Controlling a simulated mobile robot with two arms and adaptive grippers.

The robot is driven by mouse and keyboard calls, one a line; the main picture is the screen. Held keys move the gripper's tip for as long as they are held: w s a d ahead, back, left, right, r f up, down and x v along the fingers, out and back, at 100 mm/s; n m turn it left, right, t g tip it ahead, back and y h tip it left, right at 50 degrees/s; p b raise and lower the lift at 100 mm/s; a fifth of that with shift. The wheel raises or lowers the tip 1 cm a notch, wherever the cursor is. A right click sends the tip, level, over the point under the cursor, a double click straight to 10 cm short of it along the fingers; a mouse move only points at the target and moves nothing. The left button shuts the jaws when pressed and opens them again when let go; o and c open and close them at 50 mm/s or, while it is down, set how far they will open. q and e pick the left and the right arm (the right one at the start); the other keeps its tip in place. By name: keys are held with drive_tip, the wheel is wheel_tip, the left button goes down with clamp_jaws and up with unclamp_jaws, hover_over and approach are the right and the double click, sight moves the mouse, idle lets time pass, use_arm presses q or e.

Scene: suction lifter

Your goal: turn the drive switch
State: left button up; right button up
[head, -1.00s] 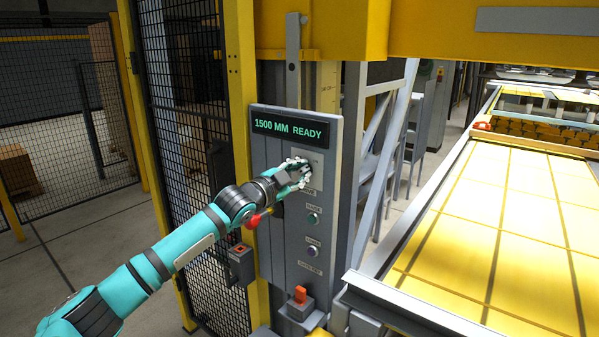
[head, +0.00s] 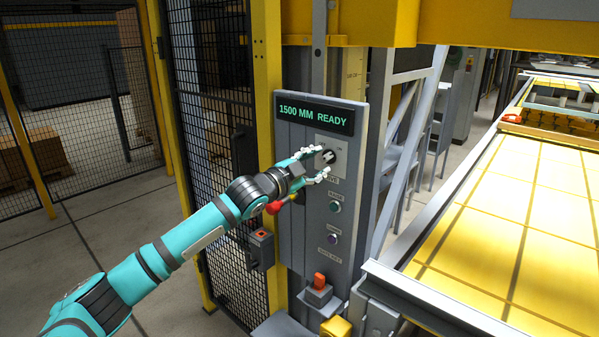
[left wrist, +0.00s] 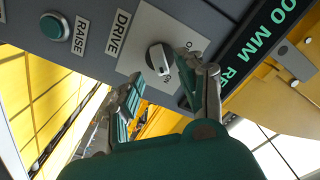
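The drive switch (head: 328,156) is a dark round knob with a pale handle bar, on a light plate below the display of the grey control panel (head: 290,225). In the left wrist view the drive switch (left wrist: 159,59) shows beside the word DRIVE, its bar slanted. My left gripper (head: 319,163) is at the plate, its fingers spread on either side of the knob. In the left wrist view the left gripper (left wrist: 166,88) is open and empty, with one finger near the plate's edge; I cannot tell whether it touches. My right gripper is out of view.
The display (head: 313,115) reads 1500 MM READY. A mesh fence (head: 215,150) stands left; a yellow-topped table (head: 490,220) stands right.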

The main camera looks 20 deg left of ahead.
use_arm(q)
drive_tip(key=v, duration=0.9)
